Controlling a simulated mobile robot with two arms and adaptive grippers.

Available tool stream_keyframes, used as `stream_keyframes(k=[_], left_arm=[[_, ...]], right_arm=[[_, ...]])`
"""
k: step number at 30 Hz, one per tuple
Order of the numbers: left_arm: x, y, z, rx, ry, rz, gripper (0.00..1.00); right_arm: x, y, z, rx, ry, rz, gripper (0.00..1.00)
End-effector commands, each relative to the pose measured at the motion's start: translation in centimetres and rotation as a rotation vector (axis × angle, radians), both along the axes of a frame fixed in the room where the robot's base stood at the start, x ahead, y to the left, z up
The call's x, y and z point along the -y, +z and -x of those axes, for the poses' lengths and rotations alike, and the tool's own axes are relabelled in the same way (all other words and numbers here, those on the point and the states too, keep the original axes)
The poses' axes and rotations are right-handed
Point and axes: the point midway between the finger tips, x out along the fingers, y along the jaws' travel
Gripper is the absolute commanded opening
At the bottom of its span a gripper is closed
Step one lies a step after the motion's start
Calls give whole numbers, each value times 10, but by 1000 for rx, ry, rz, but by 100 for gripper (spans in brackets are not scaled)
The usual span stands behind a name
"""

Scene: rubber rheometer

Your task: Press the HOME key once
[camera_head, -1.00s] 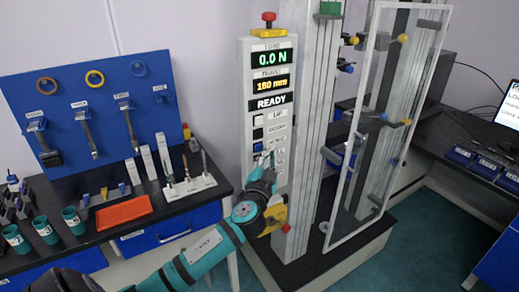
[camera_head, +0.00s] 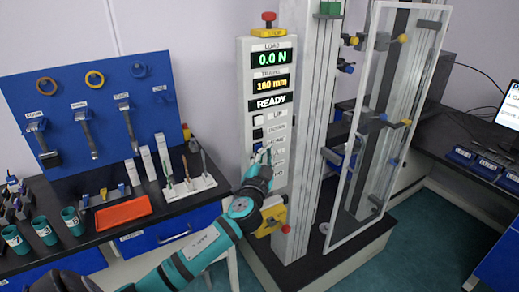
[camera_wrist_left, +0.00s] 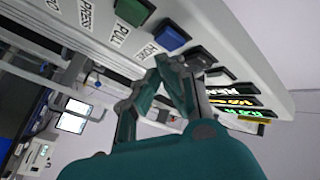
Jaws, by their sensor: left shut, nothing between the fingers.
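The HOME key is the blue key (camera_wrist_left: 172,36) beside the HOME label in the left wrist view. My right gripper is not in view.
A green key (camera_wrist_left: 133,11) and dark keys (camera_wrist_left: 200,58) flank the blue key. A yellow box with a red button (camera_head: 274,215) is below my left wrist. The clear door (camera_head: 350,170) stands to the right. A table (camera_head: 100,240) with tools is to the left.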

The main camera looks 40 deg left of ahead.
Motion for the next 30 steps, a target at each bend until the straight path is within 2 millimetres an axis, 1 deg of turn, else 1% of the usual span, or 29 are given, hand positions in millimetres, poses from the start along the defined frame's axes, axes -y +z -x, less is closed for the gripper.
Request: stream_keyframes(k=[18, 30], left_arm=[[0, 0, 0, 0, 0, 0, 0], [-8, 0, -3, 0, 0, 0, 0]], right_arm=[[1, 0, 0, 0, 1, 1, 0], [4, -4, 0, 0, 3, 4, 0]])
